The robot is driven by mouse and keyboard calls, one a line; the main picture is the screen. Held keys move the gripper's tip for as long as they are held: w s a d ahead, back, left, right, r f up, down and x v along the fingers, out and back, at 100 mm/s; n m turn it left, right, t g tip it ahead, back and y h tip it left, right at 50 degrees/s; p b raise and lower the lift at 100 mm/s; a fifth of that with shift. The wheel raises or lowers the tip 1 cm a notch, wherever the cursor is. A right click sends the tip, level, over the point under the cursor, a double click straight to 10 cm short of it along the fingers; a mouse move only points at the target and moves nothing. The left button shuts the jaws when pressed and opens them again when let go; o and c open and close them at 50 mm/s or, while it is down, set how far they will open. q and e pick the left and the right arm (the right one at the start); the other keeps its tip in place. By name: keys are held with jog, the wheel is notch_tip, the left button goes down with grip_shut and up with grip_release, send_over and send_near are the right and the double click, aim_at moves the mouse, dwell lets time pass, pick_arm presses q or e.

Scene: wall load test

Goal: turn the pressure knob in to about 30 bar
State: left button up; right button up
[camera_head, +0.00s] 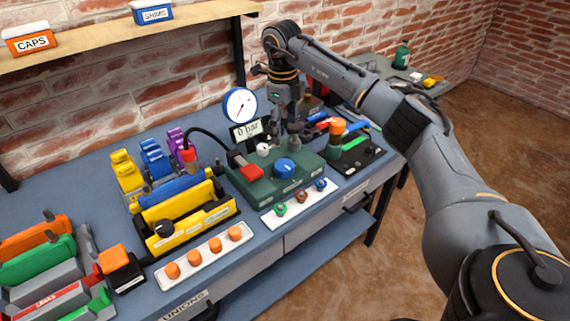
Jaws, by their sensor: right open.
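A green pressure unit (262,195) stands on the blue-grey bench. A round white dial gauge (240,105) with a blue rim stands behind the unit. Below it a small display (246,132) appears to read 0 bar. My right gripper (289,138) points down over the back of the unit, behind the blue knob in the picture. It is open, and I see nothing held in it. Its fingers are small and partly hard to make out. My left gripper is out of view.
A white strip (301,203) with small coloured fittings is in front. A yellow fixture (190,224) stands left. A black base with an orange-topped part (337,127) stands right.

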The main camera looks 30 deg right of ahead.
aim_at(285, 165)
jog(key=f+p, duration=0.1)
jog(key=f, duration=0.6)
jog(key=f+p, duration=0.1)
jog(key=f, duration=0.5)
jog(key=shift+w+d+f, duration=0.2)
jog(key=shift+f, duration=0.15)
jog(key=c, duration=1.2)
jog(key=shift+o, duration=0.2)
